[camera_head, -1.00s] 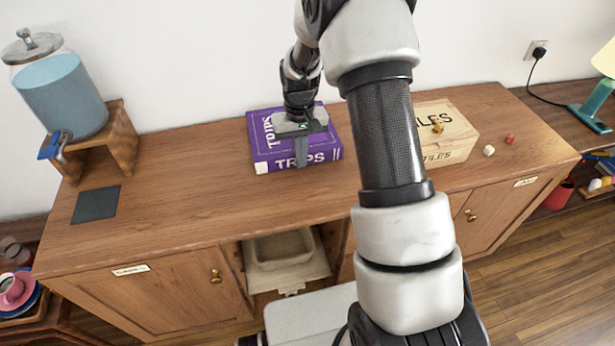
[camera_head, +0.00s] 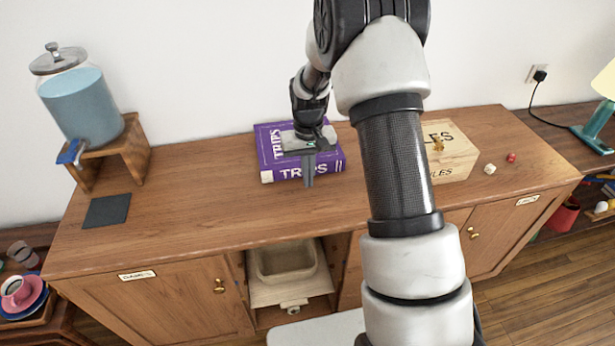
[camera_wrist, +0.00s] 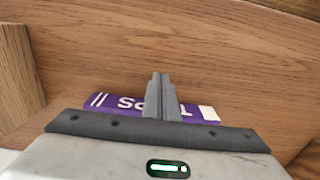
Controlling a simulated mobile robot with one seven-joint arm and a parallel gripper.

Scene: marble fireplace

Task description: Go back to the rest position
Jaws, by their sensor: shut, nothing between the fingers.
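My gripper (camera_head: 308,172) is shut and empty. In the head view its fingers hang in front of the purple TRIPS box (camera_head: 268,155), which lies on the wooden sideboard (camera_head: 190,210). The wrist view shows the closed fingers (camera_wrist: 160,90) pointing over the wood, with the box's purple side (camera_wrist: 105,102) partly hidden behind them. I cannot tell the exact gap between the fingers and the box. My arm crosses the right middle of the head view and hides part of the sideboard.
A wooden tiles box (camera_head: 455,160) stands right of my arm, with a white die (camera_head: 490,169) and a red die (camera_head: 511,158) beside it. A drink dispenser (camera_head: 82,105) on a wooden stand (camera_head: 132,150) and a dark mat (camera_head: 106,211) are at left. An open compartment holds a beige tray (camera_head: 288,290).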

